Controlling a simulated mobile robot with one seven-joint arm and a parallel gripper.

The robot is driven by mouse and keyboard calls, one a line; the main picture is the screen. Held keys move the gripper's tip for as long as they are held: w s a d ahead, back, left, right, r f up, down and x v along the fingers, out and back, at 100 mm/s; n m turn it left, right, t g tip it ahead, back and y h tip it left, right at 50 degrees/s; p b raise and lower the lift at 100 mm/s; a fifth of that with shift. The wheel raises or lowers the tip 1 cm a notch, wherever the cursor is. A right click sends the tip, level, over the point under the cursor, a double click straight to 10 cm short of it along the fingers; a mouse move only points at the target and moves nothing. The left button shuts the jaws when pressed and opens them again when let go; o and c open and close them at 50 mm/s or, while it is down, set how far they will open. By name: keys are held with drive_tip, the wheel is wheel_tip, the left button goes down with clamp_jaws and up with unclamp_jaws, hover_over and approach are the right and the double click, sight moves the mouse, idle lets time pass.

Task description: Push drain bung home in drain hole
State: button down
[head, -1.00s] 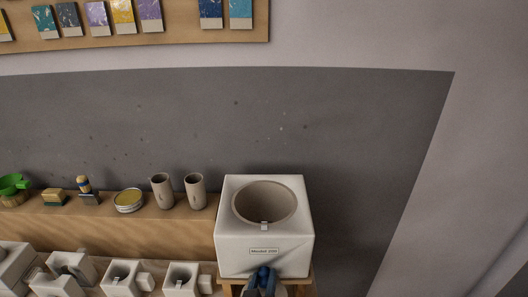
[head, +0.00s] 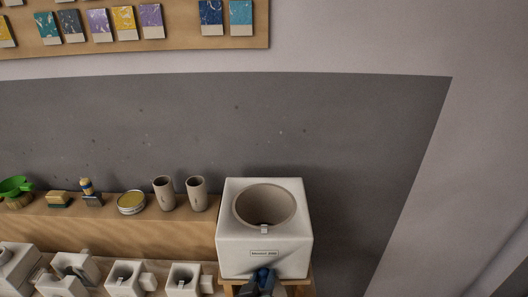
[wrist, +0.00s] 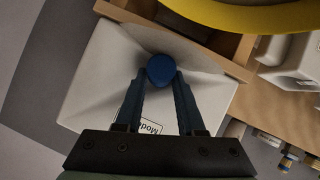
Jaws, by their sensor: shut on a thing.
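The drain bung (wrist: 161,69) is a blue, round-ended piece. My gripper (wrist: 161,76) is shut on it, with the dark blue fingers on either side. In the head view my gripper (head: 263,279) is at the bottom edge, low at the front of a white block-shaped mould (head: 238,262). The mould has a round grey-brown basin on top and a small label on its front. In the wrist view the mould's pale face (wrist: 97,78) lies behind the fingers. The drain hole is not visible, and I cannot tell how far the bung sits in it.
A wooden stand (wrist: 190,35) holds the mould. A yellow curved rim (wrist: 245,14) is near the gripper in the wrist view. Smaller white moulds (head: 125,278) stand left. Two cups (head: 164,195) and a round tin (head: 131,203) are on the shelf behind. The right side is clear.

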drive_tip(key=shift+w+a+r+g+p, duration=0.25)
drive_tip(key=shift+r+g+p, duration=0.5)
drive_tip(key=shift+p, duration=0.75)
drive_tip(key=shift+w+r, duration=0.1)
drive_tip(key=shift+w, duration=0.2)
idle(1.2)
drive_tip(key=shift+c, duration=2.2)
unclamp_jaws()
drive_tip(key=shift+a, duration=0.15)
drive_tip(key=shift+s, duration=0.1)
drive_tip(key=shift+p+v, duration=2.3)
drive_tip(key=shift+v, duration=0.4)
drive_tip(key=shift+s, duration=0.15)
